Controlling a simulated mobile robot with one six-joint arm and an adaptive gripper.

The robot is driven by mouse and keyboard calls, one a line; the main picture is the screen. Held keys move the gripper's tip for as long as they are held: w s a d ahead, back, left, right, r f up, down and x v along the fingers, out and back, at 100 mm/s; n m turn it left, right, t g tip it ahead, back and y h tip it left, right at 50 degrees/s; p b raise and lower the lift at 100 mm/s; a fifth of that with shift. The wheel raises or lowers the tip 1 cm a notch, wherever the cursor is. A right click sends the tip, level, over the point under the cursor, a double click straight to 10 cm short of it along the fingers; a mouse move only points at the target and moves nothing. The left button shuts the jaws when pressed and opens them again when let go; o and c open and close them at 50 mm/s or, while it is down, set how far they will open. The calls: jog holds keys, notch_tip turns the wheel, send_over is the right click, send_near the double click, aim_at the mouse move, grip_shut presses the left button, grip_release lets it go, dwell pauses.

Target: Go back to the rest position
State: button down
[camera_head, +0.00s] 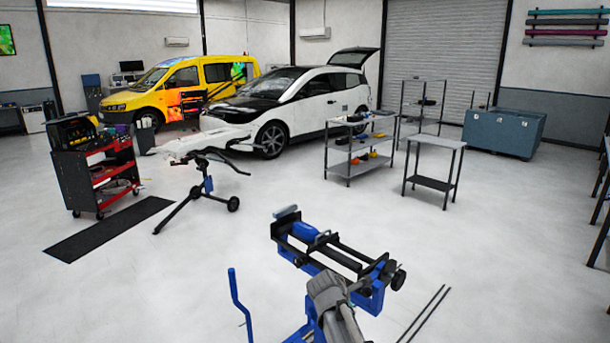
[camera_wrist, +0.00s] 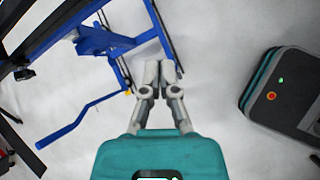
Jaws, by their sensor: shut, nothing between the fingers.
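My gripper (camera_wrist: 161,70) shows in the wrist view, pointing away from the camera past its teal body. Its two grey fingers are together, with nothing held between them. Beyond the fingertips are the tubes of a blue metal frame (camera_wrist: 80,122) and pale floor. I cannot tell how far the fingertips are from the frame. In the head view my gripper cannot be made out.
A blue stand with black rails (camera_head: 330,250) is close in front in the head view. Beyond it are a tripod stand (camera_head: 207,185), a red tool cart (camera_head: 97,180), a white car (camera_head: 300,100) and a small table (camera_head: 434,183). Open floor (camera_head: 510,240) lies to the right.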

jog(key=s+d+f+m+g+y, duration=0.1)
jog(key=s+f+m+g+y, duration=0.1)
jog(key=s+m, duration=0.6)
jog(key=s+d+f+m+g+y, duration=0.1)
jog(key=s+d+m+g+y, duration=0.1)
jog(key=s+m, duration=0.6)
jog(key=m+y, duration=0.1)
jog(key=m, duration=0.4)
jog(key=shift+s+d+f+m+g+y, duration=0.15)
jog(key=shift+d+f+m+g+y, duration=0.15)
jog(key=shift+f+m+g, duration=0.1)
dwell(2.4)
dwell(0.6)
